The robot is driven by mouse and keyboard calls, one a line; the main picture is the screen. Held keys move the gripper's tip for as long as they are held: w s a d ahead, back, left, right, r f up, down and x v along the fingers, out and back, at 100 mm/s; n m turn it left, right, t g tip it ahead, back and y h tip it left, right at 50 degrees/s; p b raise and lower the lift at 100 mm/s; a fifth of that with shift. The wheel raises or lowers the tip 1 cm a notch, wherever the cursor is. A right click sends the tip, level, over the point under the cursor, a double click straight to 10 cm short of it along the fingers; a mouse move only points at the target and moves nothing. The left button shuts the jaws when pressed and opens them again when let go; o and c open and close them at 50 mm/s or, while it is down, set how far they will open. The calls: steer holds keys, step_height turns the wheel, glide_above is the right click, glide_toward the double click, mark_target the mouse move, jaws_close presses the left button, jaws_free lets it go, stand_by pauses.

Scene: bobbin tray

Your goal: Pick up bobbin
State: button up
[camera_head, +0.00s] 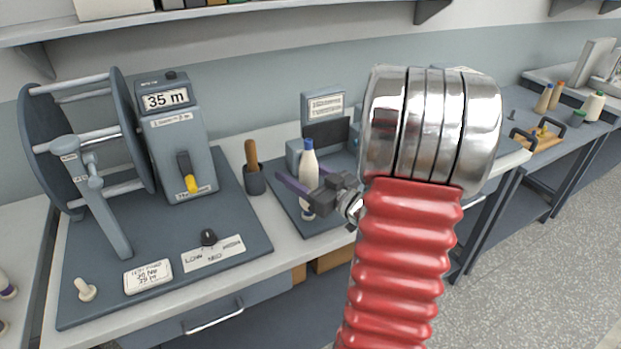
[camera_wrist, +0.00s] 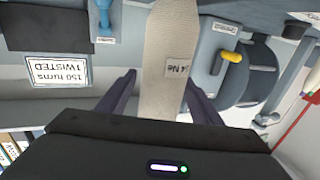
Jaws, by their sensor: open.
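A cream bobbin with a blue top (camera_head: 309,165) stands upright on a grey base plate, in the middle of the camera_head view. My gripper (camera_head: 300,188) is at the bobbin, its purple fingers open, reaching in from the right. In the camera_wrist view the pale bobbin (camera_wrist: 170,65), with a small "4 Ne" label, runs between the two spread fingers of my gripper (camera_wrist: 158,95). Contact cannot be told. The bobbin's middle is partly hidden by a finger in the camera_head view.
A dark cup with a brown wooden-handled tool (camera_head: 254,180) stands left of the bobbin. A reel device with a "35 m" display (camera_head: 172,120) stands further left. Behind the bobbin is a grey instrument (camera_head: 323,105). More bobbins (camera_head: 592,106) and a wooden tray (camera_head: 537,141) are far right.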

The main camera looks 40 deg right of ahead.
steer(key=shift+c, duration=0.4)
steer(key=c, duration=1.2)
steer(key=shift+r, duration=0.2)
steer(key=shift+c, duration=0.2)
step_height(320, 180, up, 18)
steer(key=shift+f, duration=0.15)
